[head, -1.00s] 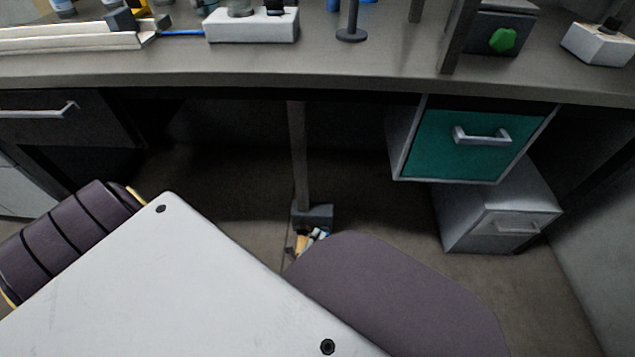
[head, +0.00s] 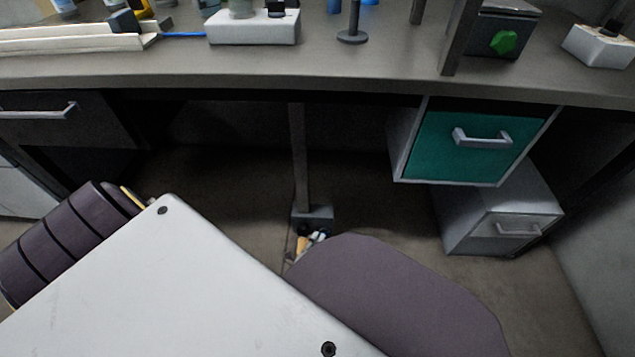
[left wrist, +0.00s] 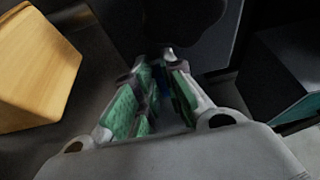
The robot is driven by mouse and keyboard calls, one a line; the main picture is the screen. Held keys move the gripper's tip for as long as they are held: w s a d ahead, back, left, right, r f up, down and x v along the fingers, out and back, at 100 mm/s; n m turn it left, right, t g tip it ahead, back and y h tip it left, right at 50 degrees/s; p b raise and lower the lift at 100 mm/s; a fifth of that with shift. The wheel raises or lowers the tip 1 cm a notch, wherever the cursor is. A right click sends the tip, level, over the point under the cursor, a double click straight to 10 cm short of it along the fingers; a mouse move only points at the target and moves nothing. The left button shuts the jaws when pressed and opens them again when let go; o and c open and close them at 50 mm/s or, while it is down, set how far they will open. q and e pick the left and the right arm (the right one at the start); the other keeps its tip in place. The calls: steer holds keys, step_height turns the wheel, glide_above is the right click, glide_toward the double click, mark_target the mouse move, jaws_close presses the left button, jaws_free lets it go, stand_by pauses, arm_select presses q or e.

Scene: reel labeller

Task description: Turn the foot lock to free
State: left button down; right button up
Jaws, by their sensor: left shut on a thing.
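A small grey box (head: 314,213), which looks like the foot lock's housing, sits at the foot of a thin post under the bench. My left gripper (head: 311,238) is just in front of it, low under the bench, partly hidden by my own arm. In the left wrist view my left gripper (left wrist: 162,80) has its green-padded fingers closed together on a small dark and bluish part between the tips, apparently the foot lock's knob. The part is mostly hidden by the fingers, so its setting cannot be read. My right gripper is not in view.
The post (head: 299,155) rises to the bench top (head: 350,88). A teal drawer (head: 460,150) hangs to the right, with a grey cabinet (head: 500,215) below it. A wooden block (left wrist: 35,65) stands left of the fingers in the wrist view. Floor left of the post is clear.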

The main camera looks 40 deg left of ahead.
arm_select(q)
steer(key=shift+a, duration=0.15)
steer(key=c, duration=1.5)
jaws_free()
steer(key=shift+r, duration=0.4)
